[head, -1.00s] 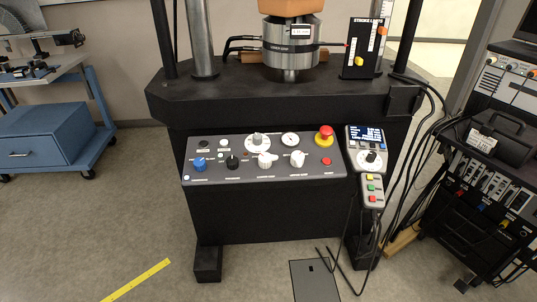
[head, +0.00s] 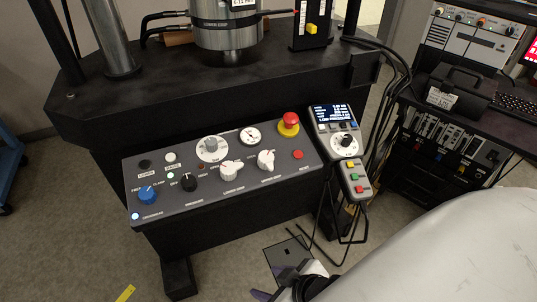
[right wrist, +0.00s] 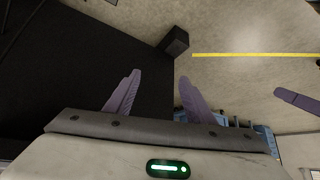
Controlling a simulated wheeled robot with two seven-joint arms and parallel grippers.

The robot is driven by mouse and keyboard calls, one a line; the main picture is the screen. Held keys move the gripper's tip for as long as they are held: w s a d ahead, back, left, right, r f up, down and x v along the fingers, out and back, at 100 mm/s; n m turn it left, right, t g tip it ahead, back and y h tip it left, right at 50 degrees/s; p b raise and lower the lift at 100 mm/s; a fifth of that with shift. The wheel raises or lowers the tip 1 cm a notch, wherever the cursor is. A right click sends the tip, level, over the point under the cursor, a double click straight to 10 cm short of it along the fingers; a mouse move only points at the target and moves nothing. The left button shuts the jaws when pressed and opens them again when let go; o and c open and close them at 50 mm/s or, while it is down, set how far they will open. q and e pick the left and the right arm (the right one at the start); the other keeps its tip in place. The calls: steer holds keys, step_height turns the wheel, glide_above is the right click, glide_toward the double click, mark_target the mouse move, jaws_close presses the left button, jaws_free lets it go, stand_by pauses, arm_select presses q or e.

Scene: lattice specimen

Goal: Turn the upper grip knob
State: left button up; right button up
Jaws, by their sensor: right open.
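The sloped control panel (head: 230,205) on the black machine front carries two white knobs in its lower row, a left one (head: 231,171) and a right one (head: 266,160). Their small labels are blurred; the right one seems to be the upper grip knob. My right gripper (head: 285,284) is at the bottom of the head view, below and apart from the panel. In the right wrist view my right gripper (right wrist: 160,78) is open and empty, with purple fingers apart. A purple finger (right wrist: 298,103) at that view's right edge seems to be my left gripper's.
The panel also has a blue knob (head: 147,195), a black knob (head: 189,182), a white dial (head: 211,148) and a red emergency button (head: 289,122). A handset (head: 340,135) with cables hangs beside it. A black equipment cart (head: 450,150) stands right.

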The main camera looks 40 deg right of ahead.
steer(key=w+d+r+n+t+h, duration=0.1)
steer(key=w+r+t, duration=0.2)
steer(key=w+r, duration=0.5)
steer(key=w+d+r+n+t, duration=0.15)
steer(key=w+r+t, duration=0.25)
steer(key=r, duration=0.9)
steer(key=w+d+r+t+h, duration=0.1)
steer(key=w+d+r+t, duration=0.15)
steer(key=w+r, duration=0.55)
steer(key=s+a+r+n+t+y, duration=0.2)
steer(key=a+r+n+y, duration=0.45)
steer(key=r, duration=0.25)
steer(key=s+a+r+n+t+y, duration=0.25)
steer(key=a+r+n+y, duration=0.4)
steer(key=r, duration=0.35)
steer(key=s+a+n+g+y, duration=0.6)
steer(key=a+n+g+y, duration=0.2)
steer(key=n+g, duration=0.55)
steer(key=n+g+h, duration=0.3)
steer(key=n+h, duration=0.1)
steer(key=h, duration=1.8)
glide_toward(267, 157)
steer(key=x, duration=0.8)
steer(key=shift+f, duration=0.25)
steer(key=shift+w+f, duration=0.25)
steer(key=shift+f, duration=0.2)
